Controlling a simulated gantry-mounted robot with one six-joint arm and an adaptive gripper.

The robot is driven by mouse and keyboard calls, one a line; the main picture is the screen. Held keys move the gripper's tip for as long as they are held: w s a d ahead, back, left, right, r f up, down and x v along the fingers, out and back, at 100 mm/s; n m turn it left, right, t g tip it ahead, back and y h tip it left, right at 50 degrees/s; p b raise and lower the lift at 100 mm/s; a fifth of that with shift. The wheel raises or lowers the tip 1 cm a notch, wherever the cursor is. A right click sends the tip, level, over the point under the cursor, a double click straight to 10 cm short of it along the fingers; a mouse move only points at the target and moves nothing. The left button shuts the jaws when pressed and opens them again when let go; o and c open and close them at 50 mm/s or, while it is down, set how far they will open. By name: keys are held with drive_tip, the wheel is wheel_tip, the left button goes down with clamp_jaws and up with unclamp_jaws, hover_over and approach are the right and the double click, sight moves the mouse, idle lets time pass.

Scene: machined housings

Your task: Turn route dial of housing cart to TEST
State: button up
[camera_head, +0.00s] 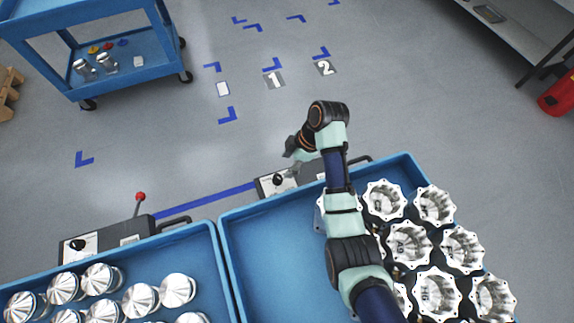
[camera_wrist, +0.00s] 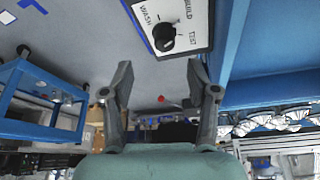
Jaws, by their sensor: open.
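The housing cart (camera_head: 265,268) is a blue tray on the right with silver machined housings (camera_head: 410,243). Its control box has a white panel (camera_head: 267,187) at the cart's far edge. The black round route dial (camera_head: 278,180) sits on that panel. In the wrist view the dial (camera_wrist: 163,37) shows near the top, with WASH, BUILD and TEST printed around it. A pale mark on the dial seems to point toward BUILD, but it is small. My gripper (camera_wrist: 160,66) is open and empty, with the dial beyond its fingertips, apart from them. My gripper (camera_head: 291,150) is above the panel.
Another blue cart (camera_head: 212,240) on the left holds silver round parts and has its own dial box (camera_head: 92,240) and a red-knobbed lever (camera_head: 140,197). A blue shelf cart (camera_head: 130,48) stands upper left. The marked grey floor between is clear.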

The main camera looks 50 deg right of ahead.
sight(277, 177)
drive_tip(key=x, duration=0.2)
drive_tip(key=b+x, duration=0.1)
drive_tip(key=x, duration=0.2)
drive_tip(key=b+x, duration=0.1)
drive_tip(key=x, duration=0.2)
drive_tip(key=shift+s+a, duration=0.15)
drive_tip(key=shift+a, duration=0.2)
drive_tip(key=shift+r, duration=0.1)
clamp_jaws()
